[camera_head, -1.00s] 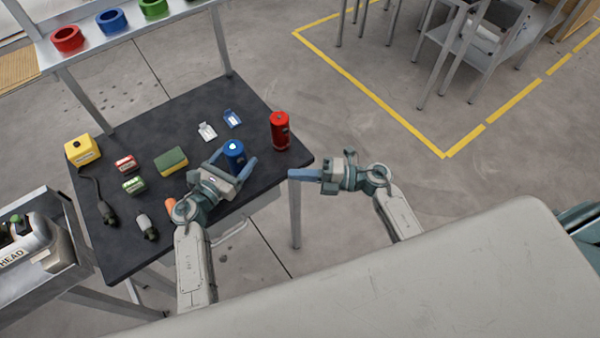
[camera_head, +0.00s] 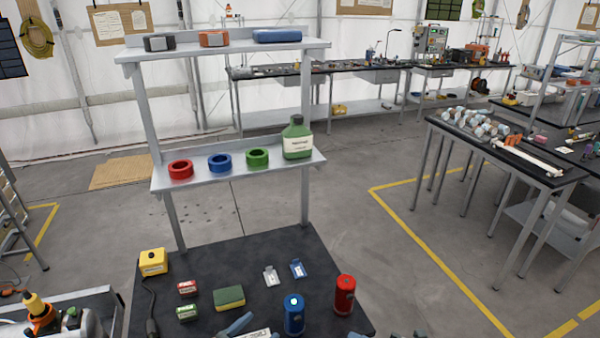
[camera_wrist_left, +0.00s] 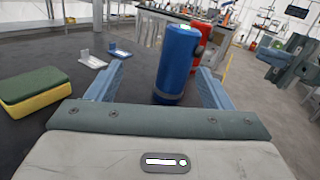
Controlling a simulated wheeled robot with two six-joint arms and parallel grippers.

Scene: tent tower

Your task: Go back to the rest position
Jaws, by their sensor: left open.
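My left gripper (camera_wrist_left: 160,75) is open in the left wrist view, its blue fingers on either side of a blue cylinder (camera_wrist_left: 177,62). The cylinder stands upright on the dark table; I cannot tell whether a finger touches it. In the head view the blue cylinder (camera_head: 294,316) has a bright spot on top, and one finger of my left gripper (camera_head: 238,324) shows to its left, the rest cut off by the bottom edge. My right gripper (camera_wrist_left: 290,62) shows partly at the right of the left wrist view; its jaws are unclear.
A red cylinder (camera_head: 344,296) stands right of the blue one. A green-yellow sponge (camera_head: 229,297), small clips (camera_head: 271,276), small red and green boxes and a yellow box (camera_head: 153,262) lie on the table. A shelf (camera_head: 240,170) with coloured rings and a green bottle rises behind.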

